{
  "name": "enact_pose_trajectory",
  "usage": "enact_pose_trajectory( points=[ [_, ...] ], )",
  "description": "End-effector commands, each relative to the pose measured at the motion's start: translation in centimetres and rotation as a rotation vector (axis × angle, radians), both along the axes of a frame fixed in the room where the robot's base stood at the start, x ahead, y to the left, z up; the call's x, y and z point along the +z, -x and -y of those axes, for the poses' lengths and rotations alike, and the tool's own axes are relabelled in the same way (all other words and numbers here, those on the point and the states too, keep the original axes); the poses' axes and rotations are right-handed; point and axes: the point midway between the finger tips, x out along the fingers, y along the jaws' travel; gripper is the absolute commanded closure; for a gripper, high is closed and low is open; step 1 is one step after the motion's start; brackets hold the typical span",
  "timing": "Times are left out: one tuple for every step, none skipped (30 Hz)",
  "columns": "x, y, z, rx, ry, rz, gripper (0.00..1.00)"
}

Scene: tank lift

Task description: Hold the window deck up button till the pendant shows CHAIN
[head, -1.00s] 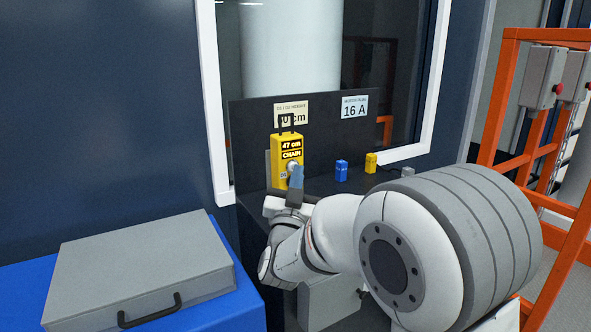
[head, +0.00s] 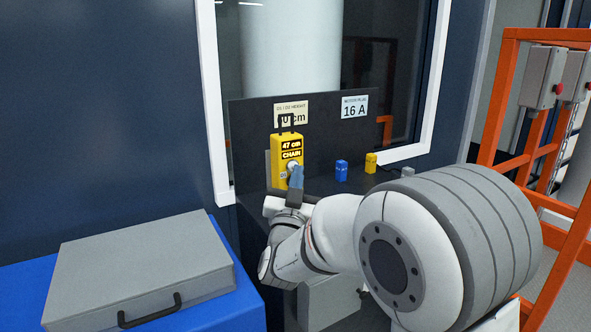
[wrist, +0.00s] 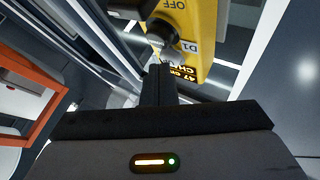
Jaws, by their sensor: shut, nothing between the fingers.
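The yellow pendant (head: 287,146) hangs on a dark panel in front of the window. Its display (head: 291,149) reads 47 cm and CHAIN. A round pale control (head: 292,166) shows below the display, partly covered by my fingers. My gripper (head: 296,170) is shut and empty, its tips at the pendant's lower front. In the wrist view my fingertips (wrist: 160,68) are close to the pendant face (wrist: 200,28), beside a dark round knob (wrist: 163,32) with OFF and D1 labels. I cannot tell whether the tips touch a button.
A cream height sign (head: 291,108), partly hidden by the pendant's hanger, and a 16 A plate (head: 355,106) are on the panel. A grey case (head: 140,268) lies at left; an orange frame (head: 500,110) stands at right.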

Motion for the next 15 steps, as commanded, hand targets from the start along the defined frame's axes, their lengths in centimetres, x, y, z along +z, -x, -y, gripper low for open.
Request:
enact_pose_trajectory(
  points=[
    [-0.01,-0.01,-0.02,0.001,0.001,-0.001,1.00],
    [-0.01,-0.01,-0.02,0.001,0.001,-0.001,1.00],
    [-0.01,-0.01,-0.02,0.001,0.001,-0.001,1.00],
    [-0.01,-0.01,-0.02,0.001,0.001,-0.001,1.00],
    [-0.01,-0.01,-0.02,0.001,0.001,-0.001,1.00],
    [-0.01,-0.01,-0.02,0.001,0.001,-0.001,1.00],
    [-0.01,-0.01,-0.02,0.001,0.000,0.000,1.00],
    [-0.02,0.01,-0.02,0.001,0.000,0.000,1.00],
    [-0.03,0.04,0.02,0.001,0.000,0.000,1.00],
    [-0.05,0.09,0.04,0.001,0.000,0.000,1.00],
    [-0.06,0.16,0.08,0.001,0.000,0.000,1.00],
    [-0.08,0.28,0.17,0.000,0.000,0.000,1.00],
    [-0.09,0.39,0.24,0.000,-0.001,0.001,1.00],
    [-0.09,0.53,0.33,0.000,-0.001,0.001,1.00],
    [-0.11,0.73,0.46,0.000,-0.001,0.001,1.00]
  ],
)
